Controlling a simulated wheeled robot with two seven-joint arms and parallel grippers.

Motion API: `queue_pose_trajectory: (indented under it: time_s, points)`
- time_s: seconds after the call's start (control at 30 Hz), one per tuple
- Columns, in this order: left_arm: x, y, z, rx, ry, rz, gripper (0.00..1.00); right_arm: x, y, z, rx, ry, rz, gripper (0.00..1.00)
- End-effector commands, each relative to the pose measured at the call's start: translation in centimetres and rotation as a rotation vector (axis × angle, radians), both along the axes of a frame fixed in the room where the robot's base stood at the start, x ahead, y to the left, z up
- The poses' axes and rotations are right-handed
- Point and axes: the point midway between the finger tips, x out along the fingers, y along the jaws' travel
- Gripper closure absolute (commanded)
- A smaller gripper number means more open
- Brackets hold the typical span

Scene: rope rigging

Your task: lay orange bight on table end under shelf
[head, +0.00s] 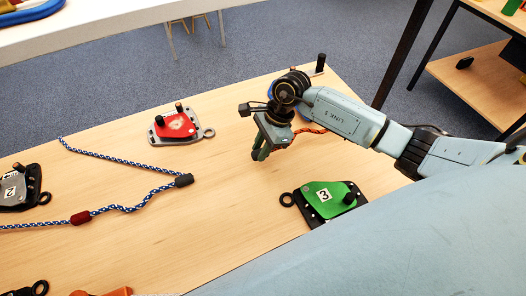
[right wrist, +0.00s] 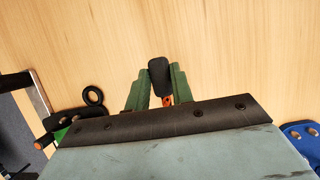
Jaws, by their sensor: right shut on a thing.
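My right gripper (head: 260,154) hangs over the middle of the wooden table (head: 225,215), fingers pointing down. In the right wrist view its green fingers (right wrist: 159,90) are shut on a dark end piece of the orange rope (right wrist: 160,74). A bit of orange shows just below that piece, and a short twisted stretch of orange rope (head: 312,129) shows beside the gripper in the head view. The rest of this rope is hidden behind my arm. I cannot tell whether the rope touches the table. My left gripper is not in view.
A blue-white rope (head: 110,156) lies at left. A red plate device (head: 176,125), a green one marked 3 (head: 327,197) and a grey one marked 2 (head: 16,188) sit on the table. A white surface (head: 110,20) is behind, a wooden shelf unit (head: 478,72) at right.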

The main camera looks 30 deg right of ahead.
Motion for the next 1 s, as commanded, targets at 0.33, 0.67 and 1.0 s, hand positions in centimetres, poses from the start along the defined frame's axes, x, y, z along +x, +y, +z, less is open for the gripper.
queue_pose_trajectory:
  time_s: [0.33, 0.67, 1.0]
  points:
    - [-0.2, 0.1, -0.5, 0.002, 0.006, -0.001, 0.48, -0.1, 0.0, -3.0, 0.0, 0.001, 0.002, 1.0]
    - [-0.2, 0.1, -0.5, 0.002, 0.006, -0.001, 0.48, -0.1, 0.0, -2.9, 0.0, 0.002, 0.002, 0.55]
    - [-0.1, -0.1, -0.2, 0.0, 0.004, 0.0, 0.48, 0.0, -0.7, -1.3, -0.002, 0.0, 0.002, 0.55]
